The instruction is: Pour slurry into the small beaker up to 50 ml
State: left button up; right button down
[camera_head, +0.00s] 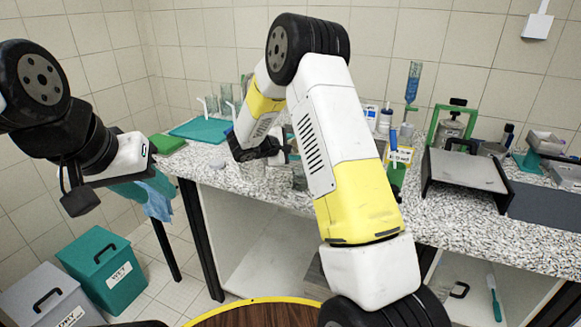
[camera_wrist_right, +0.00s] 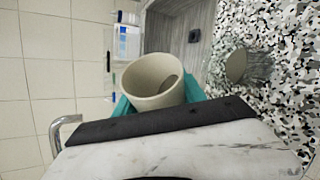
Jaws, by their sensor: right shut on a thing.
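My right gripper (camera_wrist_right: 158,108) is shut on a beige, round-mouthed vessel (camera_wrist_right: 143,101), with teal finger pads at its sides. The vessel's open mouth shows, with a darker grey patch inside. A clear glass beaker (camera_wrist_right: 236,66) shows beside it against the speckled bench; its markings and fill level are unreadable. In the head view the right gripper is over the bench, and my right arm hides much of that area. My left gripper (camera_head: 150,188) is off the bench's left end with teal fingers; whether they are open is unclear.
The speckled bench (camera_head: 470,232) holds a teal tray (camera_head: 203,130), a green pad (camera_head: 167,144), bottles, a green-framed device (camera_head: 450,127) and a dark metal stand (camera_head: 463,170). A blue cloth (camera_head: 158,206) hangs near the left gripper. Teal (camera_head: 103,272) and grey (camera_head: 50,298) bins stand on the floor.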

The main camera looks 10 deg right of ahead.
jog(key=shift+r+n, duration=0.3)
jog(key=shift+g, duration=0.3)
